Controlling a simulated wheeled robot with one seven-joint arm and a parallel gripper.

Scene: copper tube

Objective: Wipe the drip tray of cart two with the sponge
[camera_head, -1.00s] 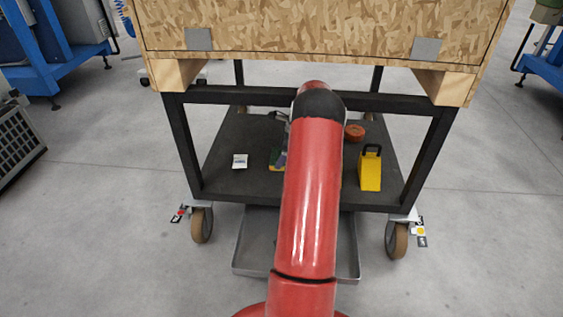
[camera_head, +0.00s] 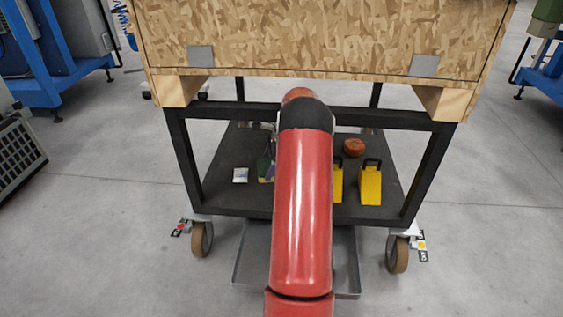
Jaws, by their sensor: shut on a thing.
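The sponge (camera_head: 263,171), yellow and green, shows at the lower deck of the cart, left of my red arm. My gripper (camera_head: 269,158) is mostly hidden behind my arm; the part that shows is dark, against the sponge, and shut on it. Whether the sponge touches the deck is unclear. The grey metal drip tray (camera_head: 246,262) lies low under the deck, between the front wheels. Its left part and right edge show; my arm covers its middle. No cart number is readable.
The cart deck (camera_head: 222,196) also holds a white packet (camera_head: 240,175), two yellow wedges (camera_head: 370,184) and (camera_head: 338,181), and an orange-red roll (camera_head: 353,147). A large chipboard crate (camera_head: 320,38) sits above on the black frame.

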